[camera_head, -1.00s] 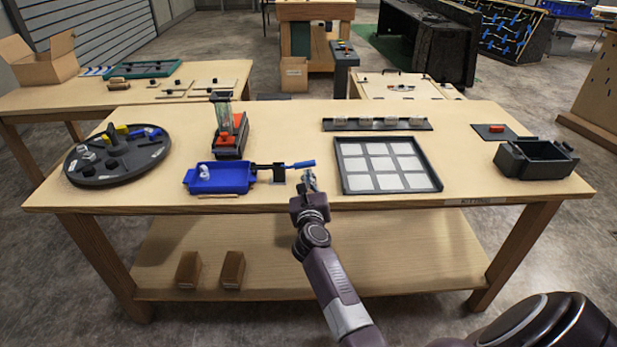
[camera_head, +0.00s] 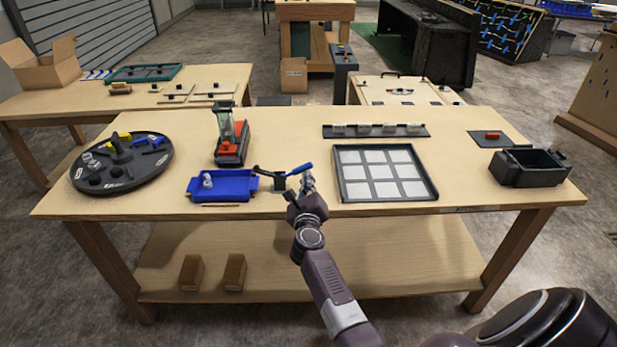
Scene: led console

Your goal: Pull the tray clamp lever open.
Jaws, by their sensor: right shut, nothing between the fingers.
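A blue tray (camera_head: 222,187) with a small pale object in it sits near the table's front edge, left of centre. Just right of it stands the tray clamp (camera_head: 279,183), a small dark block with a dark arm reaching toward the tray. Its lever has a blue handle (camera_head: 299,169) that slants up to the right. My right gripper (camera_head: 307,181) is just below and right of the handle's end, shut and empty. Whether it touches the handle is too small to tell. My left gripper is out of view.
A framed tray of pale squares (camera_head: 434,180) lies right of my right gripper. A red and black device (camera_head: 232,150) stands behind the blue tray. A round dark turntable (camera_head: 160,168) is at left, a black bin (camera_head: 531,177) at right.

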